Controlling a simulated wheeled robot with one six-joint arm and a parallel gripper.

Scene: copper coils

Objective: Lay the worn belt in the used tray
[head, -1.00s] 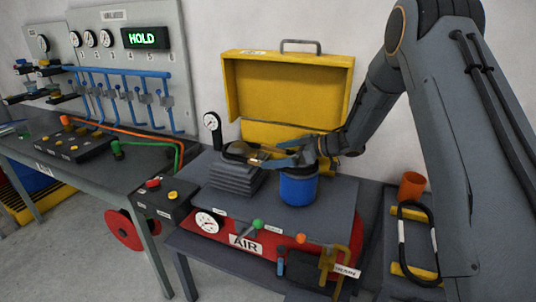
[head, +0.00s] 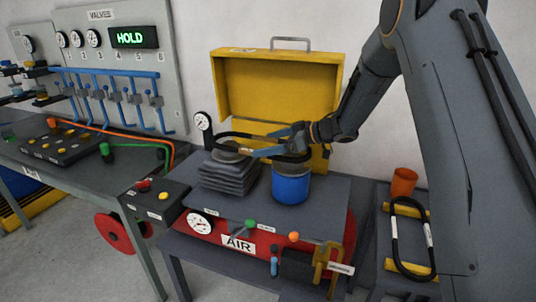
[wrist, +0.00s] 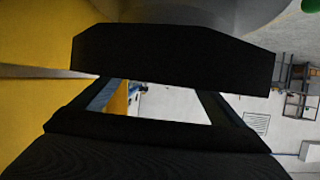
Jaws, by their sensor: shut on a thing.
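My gripper (head: 268,144), with blue fingers, is above the compressor, between the grey finned block and the blue cylinder. It is shut on a dark loop, the worn belt (head: 234,134), whose far side shows above the finned block. I cannot tell whether the belt still touches the parts beneath it. In the wrist view, dark shapes (wrist: 170,60) fill much of the picture, and I cannot clearly separate belt from fingers. No tray that I can make out as the used tray shows.
The grey finned block (head: 228,178) and blue cylinder (head: 291,189) stand on the compressor top. An open yellow case (head: 275,90) stands behind. Another black belt (head: 394,238) with white marks lies on yellow supports at right, near an orange cup (head: 403,182). A valve bench (head: 90,185) is left.

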